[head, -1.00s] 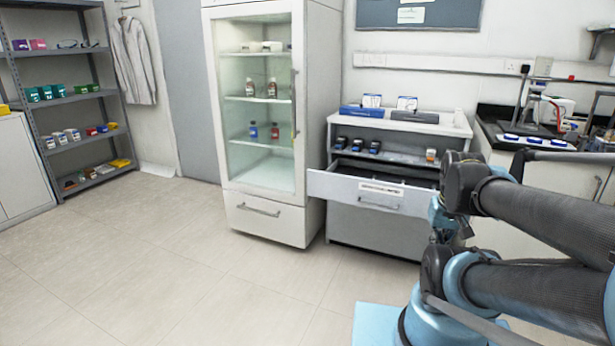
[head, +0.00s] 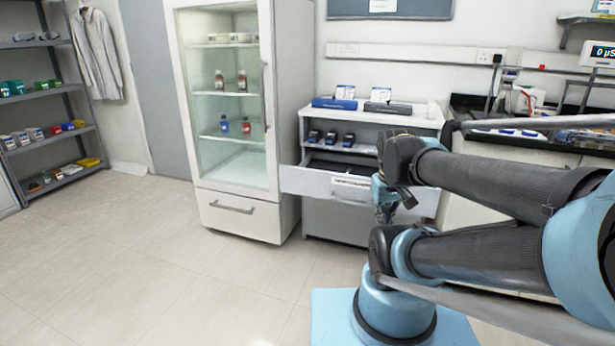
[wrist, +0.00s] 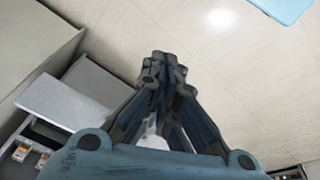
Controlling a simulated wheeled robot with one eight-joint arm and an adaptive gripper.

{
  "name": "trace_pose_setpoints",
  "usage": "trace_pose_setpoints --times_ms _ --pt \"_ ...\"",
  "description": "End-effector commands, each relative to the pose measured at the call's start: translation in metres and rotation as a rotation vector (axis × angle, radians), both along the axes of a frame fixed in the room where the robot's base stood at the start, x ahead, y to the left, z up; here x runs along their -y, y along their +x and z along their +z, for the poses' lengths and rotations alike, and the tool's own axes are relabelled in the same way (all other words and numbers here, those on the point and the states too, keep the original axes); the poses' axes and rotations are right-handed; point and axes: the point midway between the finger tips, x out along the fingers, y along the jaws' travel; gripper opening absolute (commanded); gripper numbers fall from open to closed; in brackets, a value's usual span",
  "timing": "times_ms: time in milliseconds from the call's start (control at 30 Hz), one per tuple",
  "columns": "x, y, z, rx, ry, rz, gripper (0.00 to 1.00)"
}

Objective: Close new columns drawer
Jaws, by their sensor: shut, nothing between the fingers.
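The drawer (head: 310,181) is a wide pale front with a white label and a bar handle. It stands pulled out of the grey-white cabinet (head: 312,224), and its dark inside shows above the front. In the head view, my gripper (head: 384,212) is in front of the drawer's right part, partly hidden by my arm. In the wrist view, my gripper (wrist: 163,62) has its fingers together with nothing held. A pale panel lies to its left there; I cannot tell for sure whether it is the drawer. No contact with the drawer can be made out.
A glass-door fridge (head: 281,150) stands close to the cabinet's left. Black-capped bottles (head: 331,138) stand on the cabinet's open shelf, and blue and grey boxes (head: 334,103) on its top. A dark bench (head: 470,105) is at right. The floor (head: 150,260) at left and front is clear.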

Motion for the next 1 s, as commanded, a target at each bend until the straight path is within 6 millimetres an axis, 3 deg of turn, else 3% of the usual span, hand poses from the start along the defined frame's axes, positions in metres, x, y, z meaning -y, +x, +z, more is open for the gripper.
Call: trace_pose_setpoints --times_ms 467,767,1000 --pt "-0.018 0.117 0.039 0.030 -0.299 0.682 0.00" --pt "-0.052 0.195 0.046 0.025 -0.507 1.110 0.00" --pt "-0.093 0.256 0.041 0.004 -0.686 1.444 0.00"
